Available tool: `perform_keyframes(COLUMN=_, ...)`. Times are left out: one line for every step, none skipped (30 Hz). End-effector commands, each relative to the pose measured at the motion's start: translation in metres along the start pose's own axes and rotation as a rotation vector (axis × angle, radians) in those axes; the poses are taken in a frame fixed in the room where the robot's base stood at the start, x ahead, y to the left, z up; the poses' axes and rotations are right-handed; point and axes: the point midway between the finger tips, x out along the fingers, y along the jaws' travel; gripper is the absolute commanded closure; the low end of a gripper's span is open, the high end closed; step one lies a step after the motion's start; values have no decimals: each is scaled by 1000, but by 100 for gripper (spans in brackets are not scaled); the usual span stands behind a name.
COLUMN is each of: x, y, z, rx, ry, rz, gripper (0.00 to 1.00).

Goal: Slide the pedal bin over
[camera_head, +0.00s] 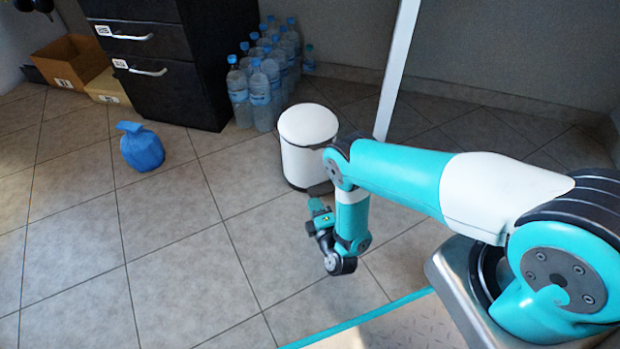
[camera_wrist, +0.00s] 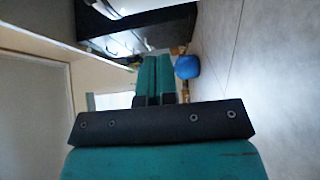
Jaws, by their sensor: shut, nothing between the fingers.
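The white pedal bin (camera_head: 301,160) stands upright on the tiled floor in the head view, with a rounded lid and a dark base. My forearm hides part of its right side. My gripper (camera_head: 318,207) is just in front of the bin's base in that view; I cannot tell the exact gap. In the wrist view my gripper's teal fingers (camera_wrist: 154,76) are together with nothing between them. A white curved surface at the top edge of the wrist view is cut off, and I cannot tell what it is.
Several water bottles (camera_head: 261,95) stand behind the bin, beside a black drawer cabinet (camera_head: 165,98). A tied blue bag (camera_head: 142,148) lies on the floor to the left; it also shows in the wrist view (camera_wrist: 187,66). A white post (camera_head: 393,75) rises behind.

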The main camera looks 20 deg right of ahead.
Motion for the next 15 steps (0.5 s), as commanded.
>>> perform_keyframes(x=0, y=-3, z=2, rx=-8, ry=-9, rz=7, gripper=100)
perform_keyframes(x=2, y=-4, z=3, rx=-10, ry=-12, rz=9, gripper=100)
perform_keyframes(x=6, y=-4, z=4, rx=-13, ry=-14, rz=11, gripper=100)
perform_keyframes(x=9, y=-5, z=4, rx=-13, ry=-15, rz=11, gripper=100)
perform_keyframes(x=14, y=-6, z=4, rx=-14, ry=-15, rz=10, gripper=100)
perform_keyframes(x=21, y=-6, z=5, rx=-13, ry=-15, rz=12, gripper=100)
perform_keyframes(x=27, y=-6, z=5, rx=-12, ry=-15, rz=12, gripper=100)
perform_keyframes(x=33, y=-8, z=5, rx=-12, ry=-16, rz=11, gripper=100)
perform_keyframes(x=42, y=-8, z=5, rx=-12, ry=-16, rz=12, gripper=100)
perform_keyframes(x=48, y=-8, z=6, rx=-12, ry=-16, rz=12, gripper=100)
perform_keyframes(x=54, y=-9, z=6, rx=-11, ry=-16, rz=11, gripper=100)
perform_keyframes(x=64, y=-10, z=6, rx=-11, ry=-16, rz=11, gripper=100)
perform_keyframes(x=70, y=-10, z=6, rx=-12, ry=-16, rz=10, gripper=100)
perform_keyframes(x=77, y=-10, z=6, rx=-11, ry=-16, rz=12, gripper=100)
perform_keyframes(x=83, y=-11, z=6, rx=-11, ry=-16, rz=9, gripper=100)
